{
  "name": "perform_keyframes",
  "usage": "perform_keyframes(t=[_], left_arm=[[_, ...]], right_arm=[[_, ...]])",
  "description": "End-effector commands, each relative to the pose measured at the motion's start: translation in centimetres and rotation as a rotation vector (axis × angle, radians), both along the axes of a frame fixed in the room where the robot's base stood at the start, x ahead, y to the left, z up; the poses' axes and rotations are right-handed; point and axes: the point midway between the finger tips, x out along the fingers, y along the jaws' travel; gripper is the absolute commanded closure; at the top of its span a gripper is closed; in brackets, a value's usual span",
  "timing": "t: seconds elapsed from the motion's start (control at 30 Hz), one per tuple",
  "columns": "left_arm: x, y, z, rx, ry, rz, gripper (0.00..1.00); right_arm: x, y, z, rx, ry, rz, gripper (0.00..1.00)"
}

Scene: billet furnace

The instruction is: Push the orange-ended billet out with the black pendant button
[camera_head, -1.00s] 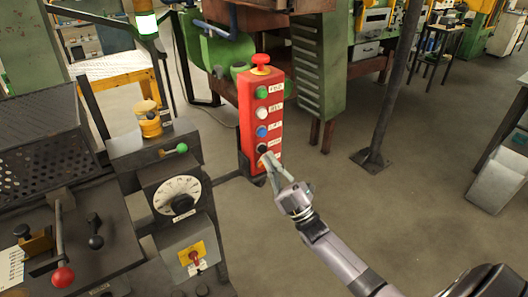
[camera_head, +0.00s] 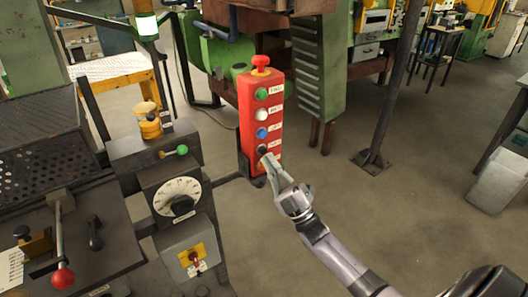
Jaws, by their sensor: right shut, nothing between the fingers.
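The red pendant box (camera_head: 261,105) stands upright in the middle of the view, with a red mushroom knob on top and a column of labelled buttons. Green, white and blue buttons sit above the black button (camera_head: 262,149). An orange button shows partly below it. My right gripper (camera_head: 268,163) is shut and empty, its fingertips at the lower part of the pendant, at or just below the black button. I cannot tell whether the tips touch the button. No orange-ended billet can be made out. My left gripper is not in view.
A control desk (camera_head: 60,235) with a red-knobbed lever (camera_head: 62,277) and a grey dial box (camera_head: 178,197) stands at the left. A dark post (camera_head: 389,90) rises behind on the right.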

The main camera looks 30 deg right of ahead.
Motion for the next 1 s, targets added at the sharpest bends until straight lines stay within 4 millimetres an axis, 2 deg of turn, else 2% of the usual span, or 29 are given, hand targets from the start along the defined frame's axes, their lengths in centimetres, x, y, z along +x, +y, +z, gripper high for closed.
perform_keyframes(t=[1.0], left_arm=[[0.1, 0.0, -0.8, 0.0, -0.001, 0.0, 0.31]], right_arm=[[1.0, 0.1, 0.0, 0.0, 0.0, 0.0, 1.0]])
